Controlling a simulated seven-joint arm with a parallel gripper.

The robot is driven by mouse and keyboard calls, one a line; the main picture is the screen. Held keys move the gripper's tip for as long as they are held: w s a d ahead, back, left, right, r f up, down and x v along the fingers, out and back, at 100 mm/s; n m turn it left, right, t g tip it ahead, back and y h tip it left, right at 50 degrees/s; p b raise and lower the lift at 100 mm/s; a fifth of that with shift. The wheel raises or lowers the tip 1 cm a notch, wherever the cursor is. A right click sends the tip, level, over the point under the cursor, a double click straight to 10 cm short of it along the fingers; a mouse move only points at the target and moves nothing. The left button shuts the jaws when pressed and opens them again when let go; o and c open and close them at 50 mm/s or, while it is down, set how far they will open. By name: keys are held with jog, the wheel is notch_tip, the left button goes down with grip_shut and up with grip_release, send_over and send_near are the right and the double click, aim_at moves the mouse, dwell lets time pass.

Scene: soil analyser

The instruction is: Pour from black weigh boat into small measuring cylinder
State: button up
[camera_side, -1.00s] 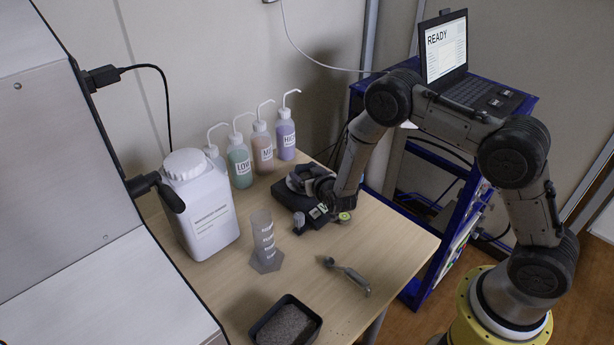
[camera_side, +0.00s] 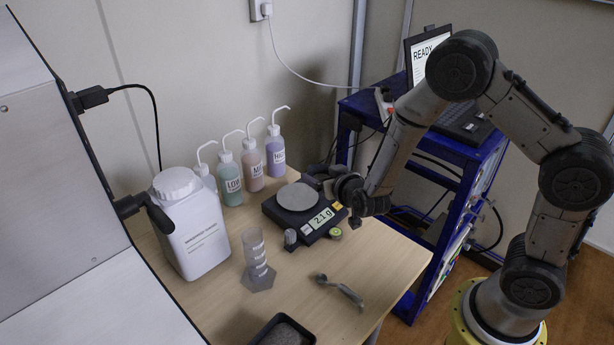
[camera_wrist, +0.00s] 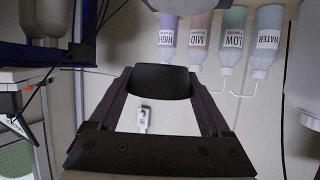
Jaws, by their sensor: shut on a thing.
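My gripper (camera_side: 333,182) is raised above the right side of the balance in the side view. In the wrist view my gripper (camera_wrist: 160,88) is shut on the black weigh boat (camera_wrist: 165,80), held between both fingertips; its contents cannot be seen. In the side view the boat is small and dark, hard to tell from the fingers. The small measuring cylinder (camera_side: 254,250), clear grey on a hexagonal base, stands upright on the table, left of and nearer than the balance, apart from my gripper.
Several wash bottles (camera_side: 251,165) line the wall. A big white bottle (camera_side: 190,225) stands left of the cylinder. A scoop (camera_side: 340,290) and a dark soil tray (camera_side: 262,330) lie in front. A laptop (camera_side: 430,60) is on a blue rack.

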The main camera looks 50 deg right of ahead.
jog(key=s+r, duration=0.2)
jog(key=s, duration=0.2)
jog(key=w+a+n+g+y, duration=0.1)
jog(key=a+n+y, duration=0.8)
jog(key=a, duration=1)
jog(key=shift+a+f+n, duration=0.2)
jog(key=shift+f+n, duration=0.1)
jog(key=shift+n, duration=0.3)
jog(key=shift+f+n+g+h, duration=0.15)
jog(key=shift+n+g+h, duration=0.5)
jog(key=shift+h, duration=0.35)
jog(key=shift+a+n+g+h, duration=0.1)
jog(key=shift+n+g+h, duration=0.15)
jog(key=shift+h, duration=0.25)
